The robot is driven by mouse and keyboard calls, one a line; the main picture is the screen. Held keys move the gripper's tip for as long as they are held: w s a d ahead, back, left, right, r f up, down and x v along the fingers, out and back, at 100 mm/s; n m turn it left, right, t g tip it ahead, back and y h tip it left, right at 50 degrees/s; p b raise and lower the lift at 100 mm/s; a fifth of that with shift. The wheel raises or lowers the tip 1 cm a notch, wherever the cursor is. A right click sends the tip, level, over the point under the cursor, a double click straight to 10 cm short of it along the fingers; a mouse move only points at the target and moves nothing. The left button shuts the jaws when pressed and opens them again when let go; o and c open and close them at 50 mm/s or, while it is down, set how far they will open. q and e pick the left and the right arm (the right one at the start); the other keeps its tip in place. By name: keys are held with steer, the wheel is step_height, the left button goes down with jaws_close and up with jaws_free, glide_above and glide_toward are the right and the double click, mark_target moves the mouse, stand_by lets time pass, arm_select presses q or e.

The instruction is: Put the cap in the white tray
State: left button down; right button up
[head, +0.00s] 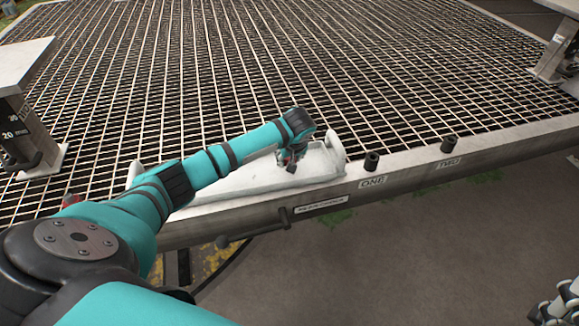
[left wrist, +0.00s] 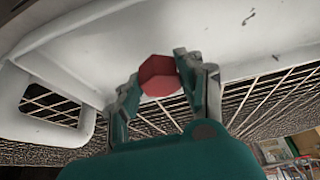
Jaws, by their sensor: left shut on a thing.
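The cap is a small red faceted piece (left wrist: 160,76) in the left wrist view. My left gripper (left wrist: 157,88) is shut on it, with a finger at each side. In the head view my left gripper (head: 291,160) is over the white tray (head: 322,165), near its right end, and the cap is mostly hidden there. The tray, a long scuffed white one with raised ends, lies along the near edge of the grating. Its white surface (left wrist: 245,30) also fills the top of the left wrist view. I cannot tell whether the cap touches it.
A metal grating (head: 400,80) spreads behind the tray. Dark pegs (head: 371,161) stand on its front rail, labelled ONE and TWO. A stand with a scale (head: 18,125) is at left, another bracket at upper right. A red thing (head: 71,200) shows beside my left arm.

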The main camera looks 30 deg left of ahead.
arm_select(q)
step_height(320, 180, down, 2)
steer(key=shift+f+b, duration=0.1)
steer(key=shift+b, duration=0.4)
steer(key=shift+f, duration=0.3)
steer(key=shift+r, duration=0.15)
